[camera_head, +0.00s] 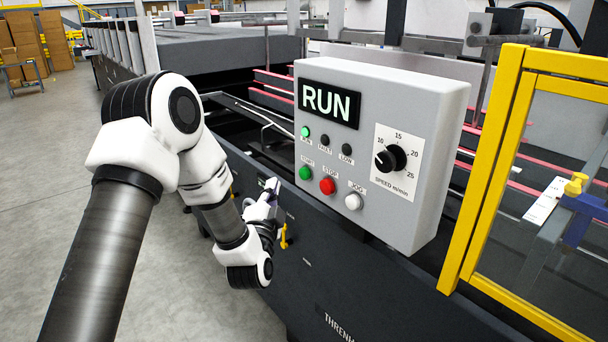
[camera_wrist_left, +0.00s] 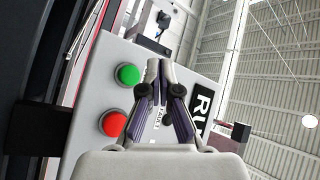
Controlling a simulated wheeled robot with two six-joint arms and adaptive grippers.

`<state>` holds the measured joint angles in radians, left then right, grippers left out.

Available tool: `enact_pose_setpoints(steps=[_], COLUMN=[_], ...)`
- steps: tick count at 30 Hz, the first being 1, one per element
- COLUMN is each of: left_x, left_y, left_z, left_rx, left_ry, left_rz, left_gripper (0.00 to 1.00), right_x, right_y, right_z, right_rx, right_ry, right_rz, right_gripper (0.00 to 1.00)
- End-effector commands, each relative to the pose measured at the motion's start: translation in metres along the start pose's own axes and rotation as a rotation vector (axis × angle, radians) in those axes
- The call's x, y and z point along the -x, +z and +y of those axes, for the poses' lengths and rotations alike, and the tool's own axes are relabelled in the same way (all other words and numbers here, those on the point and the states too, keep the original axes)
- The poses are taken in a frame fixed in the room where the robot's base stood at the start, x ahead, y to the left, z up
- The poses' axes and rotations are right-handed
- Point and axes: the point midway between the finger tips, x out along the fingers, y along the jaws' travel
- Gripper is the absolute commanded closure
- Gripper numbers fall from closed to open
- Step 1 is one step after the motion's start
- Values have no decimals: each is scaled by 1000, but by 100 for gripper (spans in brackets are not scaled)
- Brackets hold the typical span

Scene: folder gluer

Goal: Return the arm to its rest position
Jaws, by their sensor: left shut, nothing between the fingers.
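My left arm (camera_head: 206,180) reaches in from the left in the head view, its elbow raised. My left gripper (camera_head: 272,185) is shut and empty, in front of the machine's dark side, left of and a little below the control box (camera_head: 436,110). In the left wrist view the gripper (camera_wrist_left: 160,66) points toward the box, with the green START button (camera_wrist_left: 128,75) and red STOP button (camera_wrist_left: 113,123) beside it. In the head view the green button (camera_head: 305,173) is uncovered. The display (camera_head: 328,104) reads RUN and the green RUN lamp is lit. My right gripper does not show.
The speed dial (camera_head: 391,158) and white JOG button (camera_head: 353,202) are on the box. A yellow guard frame (camera_head: 497,165) stands to the right. The dark machine body (camera_head: 330,275) runs along below. Open grey floor (camera_head: 50,150) lies to the left, with stacked cartons (camera_head: 55,40) far back.

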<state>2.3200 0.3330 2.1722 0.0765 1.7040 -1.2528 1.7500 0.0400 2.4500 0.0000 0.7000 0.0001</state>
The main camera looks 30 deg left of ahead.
Motion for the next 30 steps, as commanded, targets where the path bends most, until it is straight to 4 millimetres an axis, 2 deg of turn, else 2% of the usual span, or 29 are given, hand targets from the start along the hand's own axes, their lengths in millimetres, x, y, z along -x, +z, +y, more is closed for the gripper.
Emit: enact_pose_setpoints(steps=[8,11,14,17,18,20,22,24,26,27,30], left_x=[2,12,44,92,114,150,196,245,288,318,388], left_y=[2,10,20,38,46,58,72,86,98,104,119], left_z=[4,28,76,132,152,179,204,223,232,236,232], left_rx=[-5,-38,-99,-123,-108,-74,-21,43,102,142,258], left_ry=[11,73,211,422,513,648,801,946,1058,1125,1239], left_rz=[-5,-15,-26,-64,-93,-150,-241,-361,-489,-588,-901], left_gripper=[100,100,100,100,100,100,100,100,100,100,100], right_x=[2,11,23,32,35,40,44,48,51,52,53], right_y=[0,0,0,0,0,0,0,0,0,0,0], right_z=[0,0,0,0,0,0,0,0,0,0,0], right_rx=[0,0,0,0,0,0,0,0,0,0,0], right_ry=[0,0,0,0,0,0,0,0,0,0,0], right_rz=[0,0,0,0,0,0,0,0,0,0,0], right_gripper=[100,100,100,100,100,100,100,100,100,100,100])
